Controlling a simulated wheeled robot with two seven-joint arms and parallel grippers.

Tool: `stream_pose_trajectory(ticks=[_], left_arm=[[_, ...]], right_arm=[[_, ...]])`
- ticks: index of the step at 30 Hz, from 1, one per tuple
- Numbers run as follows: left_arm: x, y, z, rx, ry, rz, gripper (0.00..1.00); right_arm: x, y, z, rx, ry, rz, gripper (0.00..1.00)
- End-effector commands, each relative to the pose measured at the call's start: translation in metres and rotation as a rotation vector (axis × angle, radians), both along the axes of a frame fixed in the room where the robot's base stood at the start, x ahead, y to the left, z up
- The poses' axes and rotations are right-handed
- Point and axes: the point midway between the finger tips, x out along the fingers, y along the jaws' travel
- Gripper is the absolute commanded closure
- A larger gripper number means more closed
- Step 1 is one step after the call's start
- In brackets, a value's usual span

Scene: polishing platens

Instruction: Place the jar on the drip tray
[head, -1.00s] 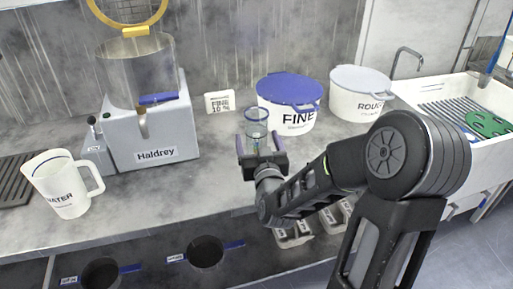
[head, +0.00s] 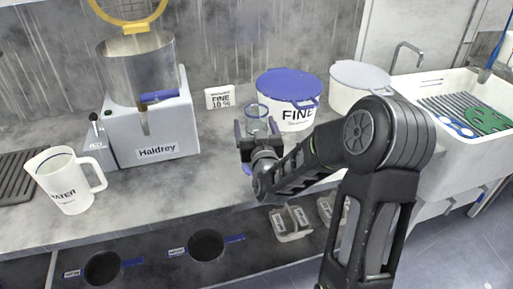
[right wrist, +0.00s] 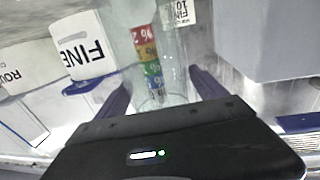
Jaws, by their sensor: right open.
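The jar (head: 257,112) is clear glass and stands on the grey bench in front of the blue-lidded FINE pot. In the right wrist view the jar (right wrist: 150,60) shows a strip of coloured percentage bands. My right gripper (head: 257,126) is open, with its purple-edged fingers on either side of the jar; the fingers also show in the right wrist view (right wrist: 160,92). I cannot tell whether they touch the glass. A dark ribbed tray (head: 14,180), which looks like the drip tray, lies at the bench's far left, cut off by the frame. My left gripper is out of view.
The white WATER jug (head: 66,182) stands beside the tray. The grey Haldrey machine (head: 155,128) stands between jug and jar. The FINE pot (head: 289,105), a FINE 10 % sign (head: 219,97) and the ROUGH pot (head: 352,90) stand behind. A sink (head: 430,95) is at right. Front bench is clear.

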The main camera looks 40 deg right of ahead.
Motion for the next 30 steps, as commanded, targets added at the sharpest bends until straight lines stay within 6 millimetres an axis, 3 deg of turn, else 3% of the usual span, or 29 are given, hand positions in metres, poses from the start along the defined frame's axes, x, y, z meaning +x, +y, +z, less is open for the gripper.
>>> stream_pose_trajectory(ticks=[8, 30], left_arm=[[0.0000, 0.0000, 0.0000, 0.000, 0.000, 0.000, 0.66], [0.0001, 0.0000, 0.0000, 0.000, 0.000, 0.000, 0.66]], right_arm=[[-0.0001, 0.0002, 0.0001, 0.000, 0.000, 0.000, 0.21], [-0.0001, 0.0002, 0.0002, 0.000, 0.000, 0.000, 0.81]])
